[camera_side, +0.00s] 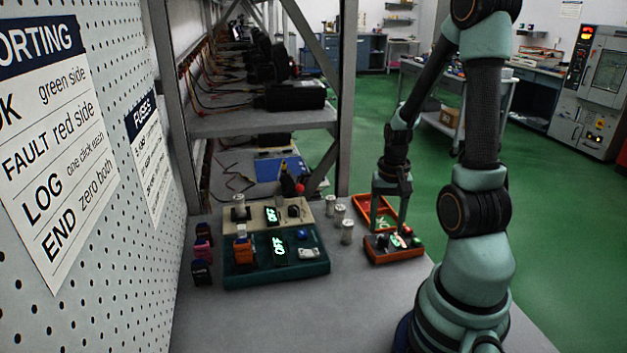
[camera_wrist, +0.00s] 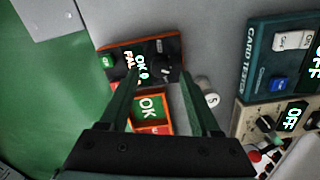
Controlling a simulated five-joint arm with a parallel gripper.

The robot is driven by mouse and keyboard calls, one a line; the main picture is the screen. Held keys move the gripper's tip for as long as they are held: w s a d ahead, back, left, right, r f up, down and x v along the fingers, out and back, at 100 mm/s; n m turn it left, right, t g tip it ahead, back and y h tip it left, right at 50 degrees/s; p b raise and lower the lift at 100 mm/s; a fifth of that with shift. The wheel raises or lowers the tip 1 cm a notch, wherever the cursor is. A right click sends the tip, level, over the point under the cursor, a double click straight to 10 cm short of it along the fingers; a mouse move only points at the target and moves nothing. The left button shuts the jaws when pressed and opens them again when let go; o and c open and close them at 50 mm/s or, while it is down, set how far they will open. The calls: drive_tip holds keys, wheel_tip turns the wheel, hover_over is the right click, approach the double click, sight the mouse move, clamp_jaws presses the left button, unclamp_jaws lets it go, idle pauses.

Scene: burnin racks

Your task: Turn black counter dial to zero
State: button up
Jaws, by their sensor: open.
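The counter (camera_side: 395,255) is a dark-faced box with an orange body, on the bench below my gripper. In the wrist view the counter (camera_wrist: 112,47) shows a lit display (camera_wrist: 140,66) with OK, a 0 and a partly hidden FAIL line; the FAIL number is not readable. The black dial (camera_wrist: 163,66) sits on its face beside the display, near the fingertips. My gripper (camera_side: 390,226) points down at the counter, its fingers apart and empty. In the wrist view my gripper (camera_wrist: 160,80) has one finger on each side of the dial; I cannot tell contact.
An orange tray (camera_side: 363,200) with a green OK compartment (camera_wrist: 148,107) adjoins the counter. Several silver cylinders (camera_side: 347,232) stand left of it. The teal card tester (camera_side: 300,271) and a beige unit (camera_side: 260,215), both reading OFF, stand further left. A shelf post (camera_side: 345,130) rises behind.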

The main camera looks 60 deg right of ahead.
sight(384, 236)
wheel_tip(384, 236, up, 9)
drive_tip(key=shift+r, duration=0.15)
idle(0.4)
drive_tip(key=w+a+r+n+t, duration=0.2)
drive_tip(key=w+a+r+n, duration=0.1)
drive_tip(key=a, duration=0.4)
drive_tip(key=w+a+r+n+t, duration=0.1)
drive_tip(key=w+a+r+n, duration=0.2)
drive_tip(key=a+n, duration=0.2)
drive_tip(key=w+a+r+n+t, duration=0.2)
drive_tip(key=a+r+n, duration=0.1)
drive_tip(key=a, duration=0.6)
drive_tip(key=shift+w+a+r+n+t, duration=0.15)
drive_tip(key=shift+w+n+t, duration=0.2)
drive_tip(key=shift+n, duration=0.25)
